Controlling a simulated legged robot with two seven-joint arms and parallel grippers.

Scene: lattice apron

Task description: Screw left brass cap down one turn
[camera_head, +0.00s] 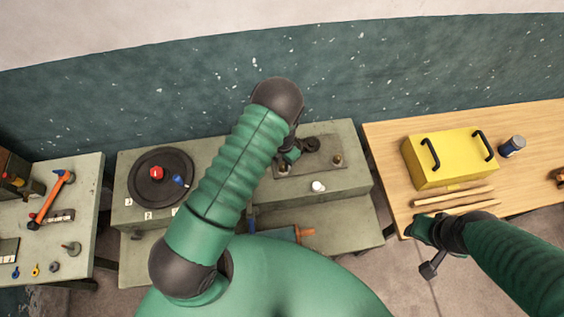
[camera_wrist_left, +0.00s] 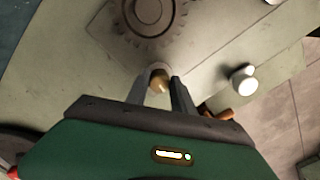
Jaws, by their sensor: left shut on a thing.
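The left brass cap (camera_wrist_left: 160,78) sits between the two grey fingers of my left gripper (camera_wrist_left: 159,88) in the wrist view, and the fingers are shut on it. In the head view this gripper (camera_head: 288,159) is at the left part of a dark plate (camera_head: 318,160) on the middle bench, partly hidden by my arm. Another brass cap (camera_head: 337,160) stands on the right part of the plate. My right gripper (camera_head: 430,260) hangs at the front edge of the wooden table; whether it is open or shut is unclear.
A dark toothed gear (camera_wrist_left: 148,15) lies close beyond the held cap. A white knob (camera_head: 318,186) stands at the bench's front. A round black disc (camera_head: 160,178) with a red knob (camera_head: 156,173) is left. A yellow box (camera_head: 450,160) stands on the wooden table.

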